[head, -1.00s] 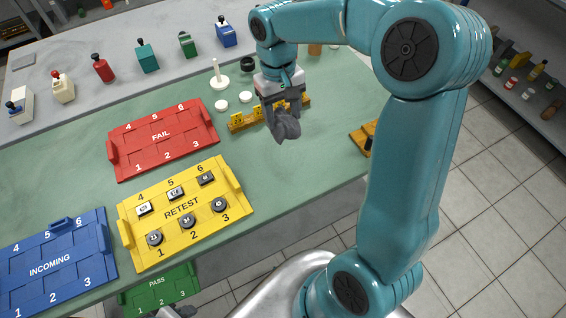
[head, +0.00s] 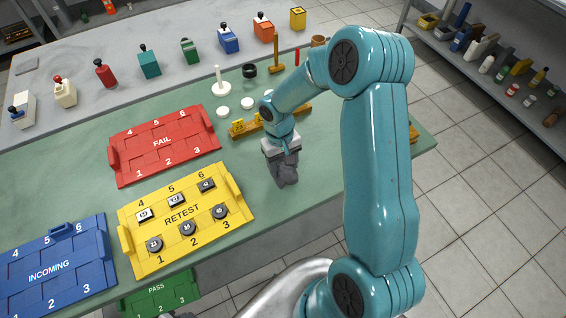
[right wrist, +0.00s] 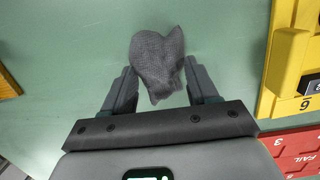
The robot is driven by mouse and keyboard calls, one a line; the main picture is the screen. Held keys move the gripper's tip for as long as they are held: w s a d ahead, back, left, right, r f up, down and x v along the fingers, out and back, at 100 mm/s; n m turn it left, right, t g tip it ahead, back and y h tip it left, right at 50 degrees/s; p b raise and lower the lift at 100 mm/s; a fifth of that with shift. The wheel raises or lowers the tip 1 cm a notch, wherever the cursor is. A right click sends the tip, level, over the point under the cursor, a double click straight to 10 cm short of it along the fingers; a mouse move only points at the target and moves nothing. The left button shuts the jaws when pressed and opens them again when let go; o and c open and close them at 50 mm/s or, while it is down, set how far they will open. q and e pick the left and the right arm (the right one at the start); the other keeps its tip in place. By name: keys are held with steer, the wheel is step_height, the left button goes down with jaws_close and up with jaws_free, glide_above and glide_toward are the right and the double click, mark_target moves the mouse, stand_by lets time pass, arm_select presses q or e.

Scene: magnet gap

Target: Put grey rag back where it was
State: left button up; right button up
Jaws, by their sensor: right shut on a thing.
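The grey rag (head: 287,174) is a crumpled dark cloth hanging from my right gripper (head: 283,160), over the green mat to the right of the yellow RETEST tray (head: 137,258). In the right wrist view the rag (right wrist: 157,65) sits between the two fingers of my right gripper (right wrist: 160,84), which is shut on it. The rag bulges out past the fingertips. I cannot tell whether its lower end touches the mat. My left gripper is not in view.
The RETEST tray holds several dark and white pieces. A red FAIL tray (head: 128,173), a blue INCOMING tray (head: 92,225) and a green PASS tray (head: 138,304) lie nearby. A wooden rack (head: 252,127) stands behind my gripper. Green mat (head: 262,205) around the rag is clear.

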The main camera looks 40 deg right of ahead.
mark_target(280, 162)
steer(key=shift+r, duration=0.1)
steer(key=o, duration=1)
steer(key=shift+f, duration=0.2)
steer(key=shift+o, duration=0.2)
steer(key=shift+r, duration=0.1)
steer(key=shift+r, duration=0.25)
step_height(280, 162, up, 12)
steer(key=w, duration=0.1)
steer(key=shift+w+d+f, duration=0.2)
steer(key=shift+w+d, duration=0.05)
steer(key=shift+w, duration=0.05)
